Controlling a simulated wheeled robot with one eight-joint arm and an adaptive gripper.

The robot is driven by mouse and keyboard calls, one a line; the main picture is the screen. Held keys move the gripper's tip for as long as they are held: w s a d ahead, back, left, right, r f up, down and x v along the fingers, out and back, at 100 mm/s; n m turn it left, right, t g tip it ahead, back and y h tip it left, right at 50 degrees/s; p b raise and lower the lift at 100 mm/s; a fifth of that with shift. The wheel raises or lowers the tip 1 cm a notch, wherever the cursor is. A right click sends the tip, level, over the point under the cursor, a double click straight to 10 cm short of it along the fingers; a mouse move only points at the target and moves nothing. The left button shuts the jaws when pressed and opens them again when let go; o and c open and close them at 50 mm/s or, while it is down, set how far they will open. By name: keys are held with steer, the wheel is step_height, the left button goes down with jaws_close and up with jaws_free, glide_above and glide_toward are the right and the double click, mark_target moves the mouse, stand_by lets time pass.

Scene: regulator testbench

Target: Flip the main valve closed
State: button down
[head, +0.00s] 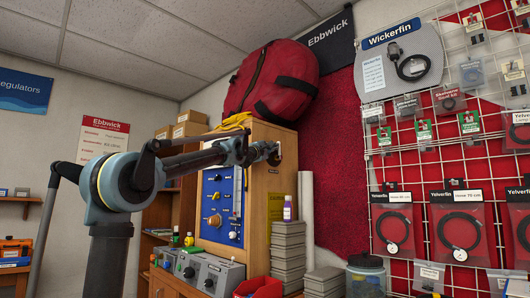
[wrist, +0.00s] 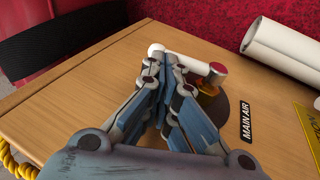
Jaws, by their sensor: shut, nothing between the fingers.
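The main valve shows in the wrist view on the side of a wooden cabinet, by a black "MAIN AIR" label (wrist: 246,121). Its pale handle (wrist: 194,65) runs from a white rounded end (wrist: 156,49) to a red part with a silvery cap (wrist: 217,74). Brass-coloured metal and a dark round plate (wrist: 240,103) show below. My gripper (wrist: 166,62) is shut and empty, its fingertips over the handle near the white end. I cannot tell whether they touch it. The fingers hide part of the valve. In the head view my gripper (head: 272,153) is at the cabinet's upper right side.
The wooden cabinet (head: 262,185) carries a blue regulator panel (head: 222,205) and a red bag (head: 272,80) on top. Grey trays (head: 289,250), a purple-labelled bottle (head: 288,208) and a white roll (head: 306,220) stand to its right. A yellow rope (wrist: 15,165) hangs at the cabinet edge.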

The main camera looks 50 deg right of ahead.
steer(key=shift+d+r, duration=0.3)
steer(key=shift+d, duration=0.05)
stand_by(0.6)
steer(key=s+a, duration=0.1)
steer(key=a, duration=1.3)
steer(key=shift+s+f, duration=0.15)
steer(key=shift+f, duration=0.05)
